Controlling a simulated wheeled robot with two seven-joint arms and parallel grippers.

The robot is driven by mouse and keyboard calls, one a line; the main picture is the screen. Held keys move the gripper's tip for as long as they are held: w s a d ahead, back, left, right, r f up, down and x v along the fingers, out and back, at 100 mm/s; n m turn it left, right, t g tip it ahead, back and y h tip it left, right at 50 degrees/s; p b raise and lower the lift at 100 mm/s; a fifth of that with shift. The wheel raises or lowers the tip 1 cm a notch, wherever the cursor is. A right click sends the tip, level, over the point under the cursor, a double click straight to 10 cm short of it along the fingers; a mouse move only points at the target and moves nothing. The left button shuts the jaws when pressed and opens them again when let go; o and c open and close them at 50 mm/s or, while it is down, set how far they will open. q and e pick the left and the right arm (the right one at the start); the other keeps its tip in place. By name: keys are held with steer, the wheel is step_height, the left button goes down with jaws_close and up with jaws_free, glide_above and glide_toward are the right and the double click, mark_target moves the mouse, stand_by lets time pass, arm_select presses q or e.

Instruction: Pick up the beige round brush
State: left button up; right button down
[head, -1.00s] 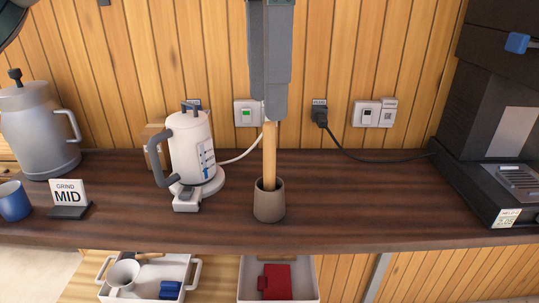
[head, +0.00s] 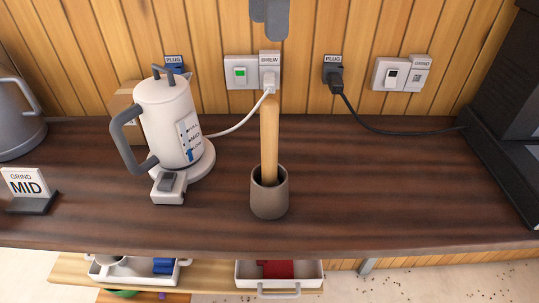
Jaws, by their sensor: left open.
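A beige round stick (head: 269,140), which looks like the brush's handle, stands nearly upright in a grey-brown cup (head: 269,201) on the dark wooden counter. Its lower end is hidden inside the cup, so no bristles show. My left gripper (head: 269,20) is at the top edge of the head view, mostly cut off. It is open and empty, and in the picture it is above the handle's top with a gap between them. My right gripper is not in view.
A white kettle (head: 166,120) on its base stands left of the cup. A "GRIND MID" sign (head: 25,184) and a grey jug (head: 15,120) are farther left. A black machine (head: 500,130) is at the right. The counter (head: 380,190) right of the cup is clear. Trays (head: 250,283) sit below.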

arm_select(q)
steer(key=p, duration=0.2)
glide_above(268, 101)
step_height(268, 101, down, 6)
steer(key=shift+f, duration=0.2)
step_height(268, 101, down, 5)
steer(key=shift+f+p, duration=0.1)
steer(key=shift+p, duration=0.65)
steer(key=shift+f, duration=0.35)
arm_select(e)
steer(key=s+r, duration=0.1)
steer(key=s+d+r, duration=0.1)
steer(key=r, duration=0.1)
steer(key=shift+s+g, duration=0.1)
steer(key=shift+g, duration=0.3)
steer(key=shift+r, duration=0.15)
